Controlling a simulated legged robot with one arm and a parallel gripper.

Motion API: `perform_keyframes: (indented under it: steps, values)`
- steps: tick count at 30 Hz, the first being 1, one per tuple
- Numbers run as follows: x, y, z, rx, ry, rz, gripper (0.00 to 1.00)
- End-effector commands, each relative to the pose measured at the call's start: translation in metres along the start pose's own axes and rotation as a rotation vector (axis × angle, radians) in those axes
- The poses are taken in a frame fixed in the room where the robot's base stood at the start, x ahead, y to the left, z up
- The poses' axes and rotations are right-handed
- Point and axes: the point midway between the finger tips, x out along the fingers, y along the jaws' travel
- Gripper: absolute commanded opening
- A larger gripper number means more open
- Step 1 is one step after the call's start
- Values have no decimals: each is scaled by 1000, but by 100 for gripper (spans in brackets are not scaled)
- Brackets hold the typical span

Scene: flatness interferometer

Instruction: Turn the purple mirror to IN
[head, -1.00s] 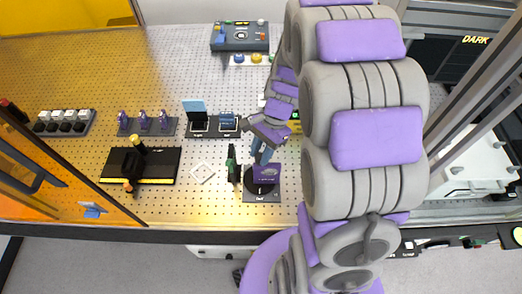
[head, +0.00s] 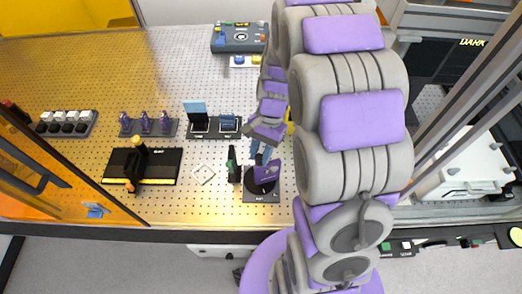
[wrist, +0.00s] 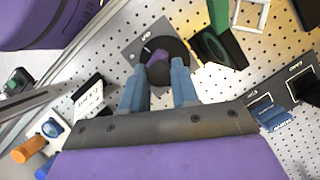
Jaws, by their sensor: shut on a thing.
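The purple mirror (head: 266,173) stands on a round black turntable (head: 259,187) on a dark base plate with a small label too small to read. In the wrist view the mirror (wrist: 157,60) shows as a purple piece between my blue fingertips, over the black disc (wrist: 176,48). My gripper (wrist: 160,70) is shut on the mirror, with one finger on each side. In the head view my gripper (head: 259,155) reaches the mirror from behind, and part of it is hidden by my arm.
A black-and-green mount (head: 233,165) stands close to the left of the turntable. A pale square frame (head: 203,174) lies farther left. A black box (head: 112,165) with a yellow knob and an orange-tipped part is beyond. The table's front edge runs close below the turntable.

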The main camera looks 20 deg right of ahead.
Motion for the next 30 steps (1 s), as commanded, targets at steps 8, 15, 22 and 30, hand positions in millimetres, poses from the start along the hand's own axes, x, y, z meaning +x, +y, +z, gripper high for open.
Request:
perform_keyframes:
  steps: [8, 15, 22, 30]
  values:
    - [-2, -4, 0, -216, 2, 85, 0]
    - [-2, -4, 1, -360, 4, 144, 0]
    - [-2, -4, 1, -438, 5, 177, 0]
    - [-2, -4, 1, -467, 6, 188, 0]
